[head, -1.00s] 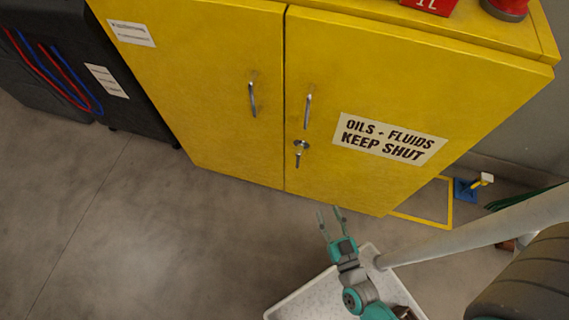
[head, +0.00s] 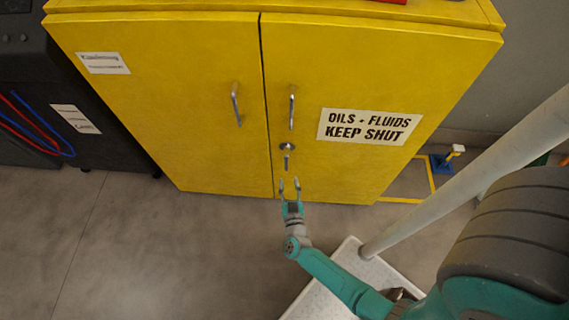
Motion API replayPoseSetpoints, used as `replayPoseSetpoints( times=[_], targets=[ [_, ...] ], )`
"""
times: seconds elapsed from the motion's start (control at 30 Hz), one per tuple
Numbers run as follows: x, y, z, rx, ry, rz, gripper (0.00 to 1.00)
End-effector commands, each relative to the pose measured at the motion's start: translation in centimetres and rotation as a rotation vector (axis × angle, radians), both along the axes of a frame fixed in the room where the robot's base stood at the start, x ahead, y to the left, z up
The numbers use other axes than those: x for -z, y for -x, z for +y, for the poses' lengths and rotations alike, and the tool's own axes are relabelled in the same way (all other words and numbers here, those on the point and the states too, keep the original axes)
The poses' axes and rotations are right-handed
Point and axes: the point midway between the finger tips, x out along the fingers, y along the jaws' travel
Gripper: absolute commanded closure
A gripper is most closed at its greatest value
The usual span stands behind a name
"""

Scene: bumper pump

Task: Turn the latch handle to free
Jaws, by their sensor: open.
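The latch handle (head: 287,161) is a small silver lever hanging down from a round escutcheon (head: 287,146) on the right door of the yellow cabinet (head: 200,110). It sits below that door's upright silver pull handle (head: 292,107). The lever points straight down, and both doors look shut. My gripper (head: 290,182) is open and empty, with its two fingers pointing up in the picture just below the lever. A small gap shows between fingertips and lever; I cannot tell how far the fingers are from the door in depth.
The left door has its own pull handle (head: 236,104). A dark machine with red and blue hoses (head: 32,128) stands at left. A white tray (head: 345,255) lies under my arm. A blue-based item (head: 441,163) stands on the floor at right. The floor at lower left is clear.

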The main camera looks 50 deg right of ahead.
Motion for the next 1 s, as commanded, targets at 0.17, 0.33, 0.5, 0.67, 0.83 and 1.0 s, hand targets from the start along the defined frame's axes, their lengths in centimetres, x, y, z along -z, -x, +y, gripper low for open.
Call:
replayPoseSetpoints(
  times=[0.17,0.33,0.5,0.67,0.83,1.0],
  targets=[
    [-0.1,-2.3,-2.0,0.004,0.0,-0.003,0.58],
    [-0.1,-4.4,-4.0,0.003,0.001,-0.002,0.58],
    [-0.1,-6.1,-5.3,0.001,0.001,-0.002,0.58],
    [0.0,-6.7,-5.9,-0.001,0.0,0.0,0.58],
    [0.0,-6.9,-6.0,-0.001,0.0,0.0,0.58],
    [0.0,-6.9,-6.0,-0.001,0.0,0.0,0.65]
  ],
)
